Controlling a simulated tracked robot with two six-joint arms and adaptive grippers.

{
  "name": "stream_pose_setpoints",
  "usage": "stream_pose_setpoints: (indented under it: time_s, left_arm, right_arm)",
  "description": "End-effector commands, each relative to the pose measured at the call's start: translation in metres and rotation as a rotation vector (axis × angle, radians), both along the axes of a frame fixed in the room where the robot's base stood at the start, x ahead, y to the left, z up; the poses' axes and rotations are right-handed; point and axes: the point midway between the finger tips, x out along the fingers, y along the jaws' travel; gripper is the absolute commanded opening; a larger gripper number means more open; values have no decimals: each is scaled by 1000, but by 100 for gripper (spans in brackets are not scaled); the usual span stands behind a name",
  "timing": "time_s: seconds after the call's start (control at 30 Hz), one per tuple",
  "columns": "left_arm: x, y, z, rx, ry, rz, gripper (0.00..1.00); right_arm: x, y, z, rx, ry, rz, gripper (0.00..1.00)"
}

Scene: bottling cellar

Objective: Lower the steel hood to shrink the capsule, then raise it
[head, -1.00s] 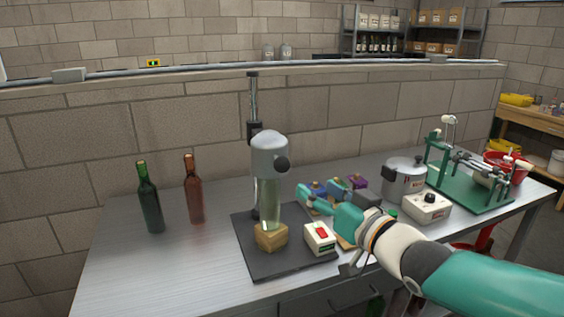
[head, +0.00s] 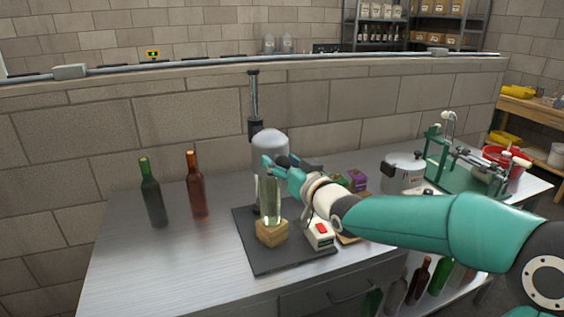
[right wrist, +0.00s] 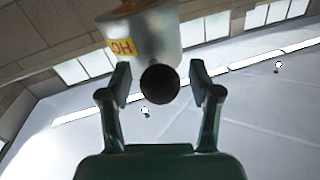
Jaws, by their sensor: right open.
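The steel hood (head: 269,142) is on its post above a pale clear bottle (head: 268,200), which stands upright on a wooden block (head: 271,233). The bottle's top is hidden by the hood. My right gripper (head: 276,163) is at the hood's lower right side, over its black knob. In the right wrist view the knob (right wrist: 160,84) sits between the two open fingers, with a visible gap on each side. The hood (right wrist: 150,35) with a yellow label is just above it there. My left gripper is not in view.
A switch box (head: 319,233) with a red button is on the dark base plate (head: 290,263), below my right forearm. A green bottle (head: 152,195) and a brown bottle (head: 196,185) stand to the left. A steel pot (head: 402,172) and green machine (head: 465,172) are right. The table's front left is clear.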

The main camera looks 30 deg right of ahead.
Motion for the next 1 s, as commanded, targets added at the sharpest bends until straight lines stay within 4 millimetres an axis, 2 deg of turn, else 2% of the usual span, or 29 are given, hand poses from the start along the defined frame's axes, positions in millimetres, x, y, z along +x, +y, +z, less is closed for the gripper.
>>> stream_pose_setpoints:
  time_s: [0.1, 0.13, 0.5, 0.77, 0.87, 1.0]
  left_arm:
    - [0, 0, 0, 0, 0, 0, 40]
    - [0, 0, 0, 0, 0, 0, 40]
    - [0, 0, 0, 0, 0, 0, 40]
    - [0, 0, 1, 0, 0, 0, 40]
    - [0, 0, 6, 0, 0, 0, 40]
    - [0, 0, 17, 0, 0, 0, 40]
  right_arm:
    - [0, 0, 0, 0, 0, 0, 63]
    - [0, 0, 0, 0, 0, 0, 60]
    - [-1, 0, 0, 1, 0, 0, 0]
    - [0, 0, 5, 0, -1, 0, 0]
    - [0, 0, 22, 0, -5, -1, 0]
    - [0, 0, 61, -1, -9, -1, 0]
